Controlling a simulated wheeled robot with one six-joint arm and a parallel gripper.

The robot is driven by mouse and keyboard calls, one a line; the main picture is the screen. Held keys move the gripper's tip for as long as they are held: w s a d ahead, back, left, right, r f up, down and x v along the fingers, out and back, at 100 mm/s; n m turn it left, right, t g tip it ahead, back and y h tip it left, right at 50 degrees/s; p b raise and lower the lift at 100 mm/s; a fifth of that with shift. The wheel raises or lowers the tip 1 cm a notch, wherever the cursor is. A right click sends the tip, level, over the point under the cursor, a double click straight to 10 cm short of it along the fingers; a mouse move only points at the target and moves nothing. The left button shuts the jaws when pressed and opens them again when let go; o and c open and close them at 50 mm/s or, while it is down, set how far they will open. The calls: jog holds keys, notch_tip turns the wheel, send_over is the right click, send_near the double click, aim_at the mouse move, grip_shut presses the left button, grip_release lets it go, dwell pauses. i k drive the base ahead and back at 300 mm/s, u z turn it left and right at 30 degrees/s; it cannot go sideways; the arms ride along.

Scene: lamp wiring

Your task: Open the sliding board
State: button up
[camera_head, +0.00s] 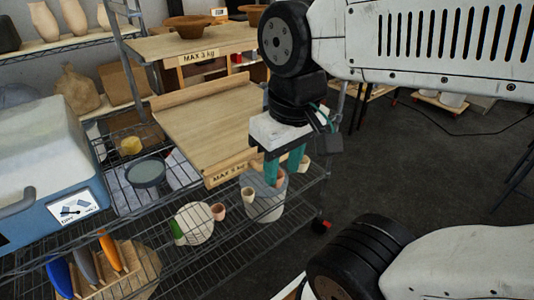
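My gripper (284,172) points down just beyond the right end of the board's front strip. Its two teal fingers are apart, with a gap between them and nothing clearly held. The left finger overlaps the board's right corner in the picture. I cannot tell whether it touches the board.
A second wooden board (195,42) marked "MAX 3 kg" carries a brown bowl (188,27) behind. The wire shelf (245,243) below holds small cups and a grey bucket (265,205). A blue-white machine (45,165) stands left. The dark floor (430,165) at right is mostly clear.

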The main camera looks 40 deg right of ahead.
aim_at(209, 122)
jog(key=k, duration=1.2)
jog(key=u, duration=1)
jog(key=i, duration=1.2)
jog(key=z, duration=0.75)
jog(key=i, duration=0.35)
jog(key=z, duration=0.4)
